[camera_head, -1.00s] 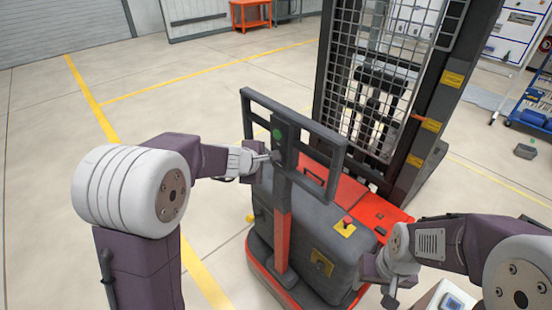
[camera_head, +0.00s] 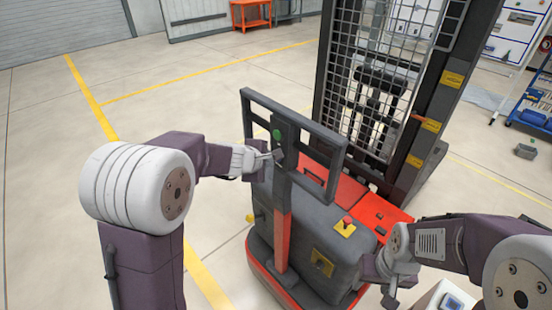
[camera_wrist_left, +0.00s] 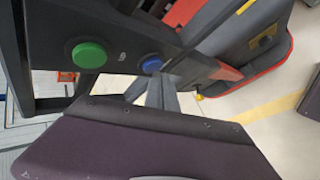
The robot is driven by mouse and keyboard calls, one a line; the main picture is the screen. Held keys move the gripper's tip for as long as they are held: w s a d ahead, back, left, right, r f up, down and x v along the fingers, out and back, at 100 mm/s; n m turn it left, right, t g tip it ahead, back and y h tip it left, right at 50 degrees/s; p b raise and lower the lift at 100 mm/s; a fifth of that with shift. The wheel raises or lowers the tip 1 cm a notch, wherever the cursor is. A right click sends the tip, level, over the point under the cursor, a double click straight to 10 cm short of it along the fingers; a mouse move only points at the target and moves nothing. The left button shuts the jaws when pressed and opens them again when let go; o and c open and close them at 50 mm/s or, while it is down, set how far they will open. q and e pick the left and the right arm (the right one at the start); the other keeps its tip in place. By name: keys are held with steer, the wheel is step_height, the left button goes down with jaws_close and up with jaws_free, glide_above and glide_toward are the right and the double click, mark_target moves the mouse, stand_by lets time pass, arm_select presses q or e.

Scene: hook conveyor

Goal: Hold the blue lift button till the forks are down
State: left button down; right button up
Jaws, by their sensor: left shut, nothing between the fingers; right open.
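The red and grey stacker (camera_head: 322,225) stands in front of me with its dark handle frame (camera_head: 335,165) towards me. The handle's middle post carries a round green button (camera_head: 277,134), which also shows in the left wrist view (camera_wrist_left: 89,55). The blue lift button (camera_wrist_left: 151,63) is beside it in the left wrist view; my gripper hides it in the head view. My left gripper (camera_head: 278,155) is shut and empty, its tips (camera_wrist_left: 159,82) right at the blue button. I cannot tell whether they touch it. My right gripper (camera_head: 391,297) is open, low beside the stacker body. The forks are hidden.
The mast (camera_head: 440,90) with its mesh guard (camera_head: 372,65) rises behind the stacker body. A red knob (camera_head: 347,220) sits on a yellow plate on the body. Open floor with yellow lines lies to the left. A blue rack (camera_head: 535,112) stands at right.

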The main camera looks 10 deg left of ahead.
arm_select(q)
steer(key=shift+w+d, duration=0.25)
steer(key=shift+w, duration=0.05)
stand_by(0.8)
stand_by(3.3)
steer(key=shift+s+a, duration=0.5)
steer(key=shift+s, duration=0.2)
steer(key=s+a+b, duration=0.1)
steer(key=s, duration=0.1)
steer(key=s+a+b, duration=0.1)
steer(key=s+a, duration=0.1)
steer(key=shift+w+f, duration=0.1)
stand_by(0.8)
